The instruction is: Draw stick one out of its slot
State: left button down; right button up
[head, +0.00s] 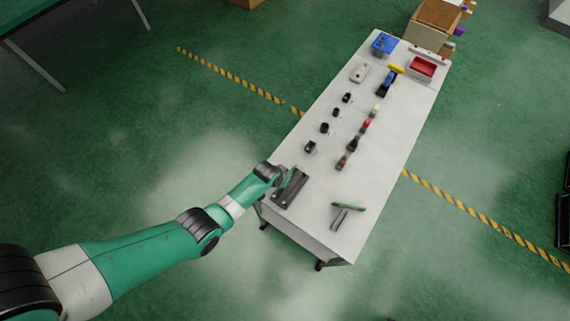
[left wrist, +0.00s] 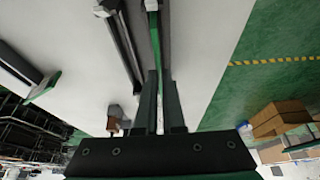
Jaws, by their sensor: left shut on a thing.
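My left gripper (head: 282,176) is at the near left edge of the white table, beside a dark slotted fixture (head: 289,190). In the left wrist view its two fingers (left wrist: 159,85) are closed around a thin green stick (left wrist: 155,40), which runs up from between them. The stick also shows in the head view as a green strip (head: 294,178) along the fixture. In the left wrist view a dark bar of the fixture (left wrist: 122,48) lies just left of the stick. I cannot tell how deep the stick sits in its slot. My right gripper is not in view.
Several small black and red parts stand farther back, with a blue box (head: 382,44) and a red bin (head: 422,67) at the far end.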

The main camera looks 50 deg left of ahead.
pick_arm(q)
jog(key=shift+r+p, duration=1.7)
jog(key=shift+r, duration=0.3)
jog(key=shift+r, duration=0.1)
